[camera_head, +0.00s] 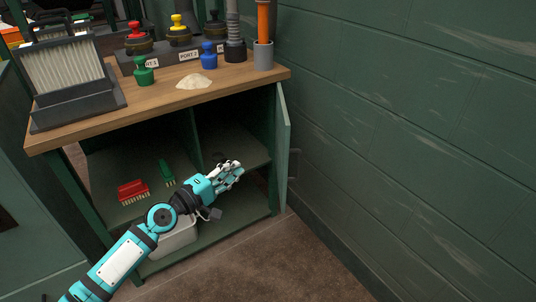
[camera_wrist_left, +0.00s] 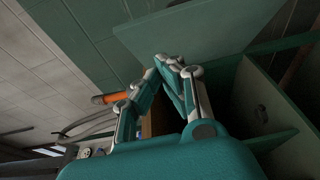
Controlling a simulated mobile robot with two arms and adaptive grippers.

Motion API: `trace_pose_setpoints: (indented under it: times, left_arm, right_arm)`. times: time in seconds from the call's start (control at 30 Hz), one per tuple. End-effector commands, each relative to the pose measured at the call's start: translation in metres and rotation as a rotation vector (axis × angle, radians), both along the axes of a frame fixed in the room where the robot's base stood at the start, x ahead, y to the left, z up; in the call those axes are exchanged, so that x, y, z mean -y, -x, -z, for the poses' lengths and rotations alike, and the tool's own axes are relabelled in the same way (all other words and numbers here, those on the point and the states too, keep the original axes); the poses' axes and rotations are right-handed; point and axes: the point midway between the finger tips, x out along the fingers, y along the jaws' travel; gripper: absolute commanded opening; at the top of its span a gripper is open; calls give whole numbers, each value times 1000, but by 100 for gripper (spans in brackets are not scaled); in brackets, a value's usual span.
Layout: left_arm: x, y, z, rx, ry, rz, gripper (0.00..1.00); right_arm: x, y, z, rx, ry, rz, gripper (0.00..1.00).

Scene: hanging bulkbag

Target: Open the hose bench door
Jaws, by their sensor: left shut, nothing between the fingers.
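The hose bench (camera_head: 150,100) is a green cabinet with a wooden top. Its door (camera_head: 284,150) shows as a narrow green panel at the right end, swung outward and standing open near the wall. The cabinet interior is exposed. My left gripper (camera_head: 232,170) is shut and empty, in front of the open cabinet and left of the door. In the left wrist view the fingertips (camera_wrist_left: 166,62) meet, and a broad green panel (camera_wrist_left: 205,30), likely the door, lies beyond them. I cannot tell whether they touch it. My right gripper is not in view.
Inside are a red brush (camera_head: 132,191), a green brush (camera_head: 167,172) and a pale bin (camera_head: 172,243), partly hidden by my arm. A filter (camera_head: 65,68), coloured-knob fittings and a powder pile (camera_head: 194,82) are on top. A green wall (camera_head: 410,120) bounds the right; floor (camera_head: 270,260) in front is clear.

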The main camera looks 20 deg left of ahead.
Motion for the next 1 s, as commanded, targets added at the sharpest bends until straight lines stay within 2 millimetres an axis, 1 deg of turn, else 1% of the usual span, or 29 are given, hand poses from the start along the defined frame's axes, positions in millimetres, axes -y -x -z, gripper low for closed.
trace_pose_setpoints:
  times: [0.17,0.33,0.5,0.57,0.6,0.7,0.83,1.0]
  left_arm:
    - [8,-18,-5,4,7,1,0]
    - [22,-51,-5,4,6,0,0]
    - [36,-85,-2,3,4,0,0]
    - [41,-95,-2,2,3,1,0]
    - [49,-96,-4,0,3,3,0]
    - [62,-100,-4,1,4,2,0]
    - [72,-105,-2,1,1,1,0]
    - [76,-106,-1,1,1,1,0]
  right_arm:
    - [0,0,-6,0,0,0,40]
    - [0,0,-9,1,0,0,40]
    - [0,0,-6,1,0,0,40]
    - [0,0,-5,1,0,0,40]
    - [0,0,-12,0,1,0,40]
    - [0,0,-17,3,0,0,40]
    - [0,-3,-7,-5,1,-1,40]
    - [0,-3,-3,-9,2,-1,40]
